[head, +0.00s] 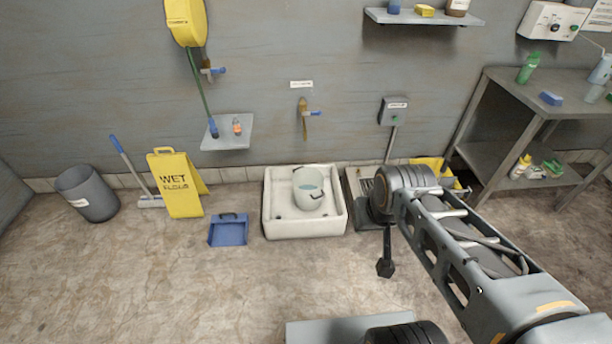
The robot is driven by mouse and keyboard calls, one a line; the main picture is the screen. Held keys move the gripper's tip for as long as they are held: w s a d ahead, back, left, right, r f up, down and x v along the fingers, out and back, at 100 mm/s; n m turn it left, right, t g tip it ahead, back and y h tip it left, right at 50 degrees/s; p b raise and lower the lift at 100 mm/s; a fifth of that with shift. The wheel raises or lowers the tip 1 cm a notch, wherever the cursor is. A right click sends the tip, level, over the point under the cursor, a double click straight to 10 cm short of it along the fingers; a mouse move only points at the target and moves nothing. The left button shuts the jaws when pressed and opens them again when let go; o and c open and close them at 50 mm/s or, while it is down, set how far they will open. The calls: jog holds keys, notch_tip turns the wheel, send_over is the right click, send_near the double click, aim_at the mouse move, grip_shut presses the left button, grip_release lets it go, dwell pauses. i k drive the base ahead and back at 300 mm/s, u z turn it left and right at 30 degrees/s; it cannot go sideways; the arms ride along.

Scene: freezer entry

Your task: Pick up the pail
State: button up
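The pail (311,200) is pale grey-white with dark handles at its rim and something blue, like water, inside. It stands upright in a white square floor basin (305,230) below the wall tap (304,116). My arm comes in from the lower right, and its elbow end is to the right of the basin. A dark slim part (386,262) hangs below that end, apart from the pail. It may be the end of my gripper, but its fingers cannot be made out. Nothing of mine touches the pail.
A blue dustpan (228,230) lies left of the basin. A yellow wet floor sign (176,185), a broom (135,172) and a grey bin (87,194) stand further left. A metal table (545,110) stands at right. The floor in front of the basin is clear.

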aim_at(308, 182)
jog(key=u, duration=0.15)
jog(key=i, duration=2.05)
jog(key=z, duration=0.15)
